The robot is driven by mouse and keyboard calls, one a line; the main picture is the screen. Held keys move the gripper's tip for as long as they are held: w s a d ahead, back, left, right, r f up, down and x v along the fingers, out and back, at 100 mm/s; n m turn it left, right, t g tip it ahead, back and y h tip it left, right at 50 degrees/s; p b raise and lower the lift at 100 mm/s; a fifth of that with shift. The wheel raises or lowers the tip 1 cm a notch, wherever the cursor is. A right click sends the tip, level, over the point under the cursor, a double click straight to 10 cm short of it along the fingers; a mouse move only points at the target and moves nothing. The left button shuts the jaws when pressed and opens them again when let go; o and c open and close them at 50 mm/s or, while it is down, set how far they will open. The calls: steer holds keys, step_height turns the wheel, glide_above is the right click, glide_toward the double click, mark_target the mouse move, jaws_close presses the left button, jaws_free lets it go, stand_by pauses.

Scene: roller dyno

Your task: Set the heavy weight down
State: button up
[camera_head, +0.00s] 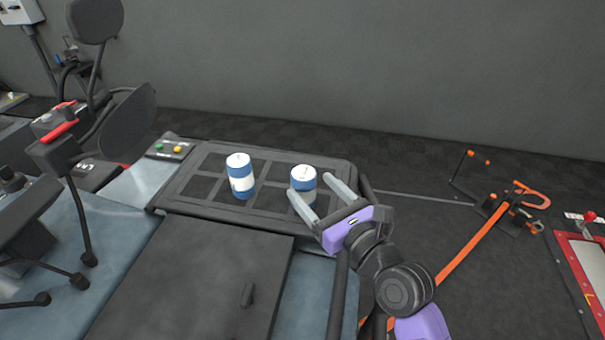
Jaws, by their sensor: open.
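Two blue and white cylinders stand upright on a black tray (207,182) with a grid of square recesses. The left cylinder (241,176) stands apart from my gripper and looks taller. The right cylinder (303,179) stands near the tray's right side. My gripper (316,197) reaches in from the lower right with its jaws open. Its two grey fingers lie on either side of the lower part of the right cylinder. The near finger hides some of that cylinder's base. I cannot tell whether the fingers touch it, nor which cylinder is the heavy weight.
A small panel with green and yellow buttons (170,149) sits left of the tray. A dark flat cover (190,275) lies in front. Black stands and arms (75,215) crowd the left.

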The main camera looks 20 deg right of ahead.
steer(key=s, duration=0.5)
steer(key=shift+d, duration=0.35)
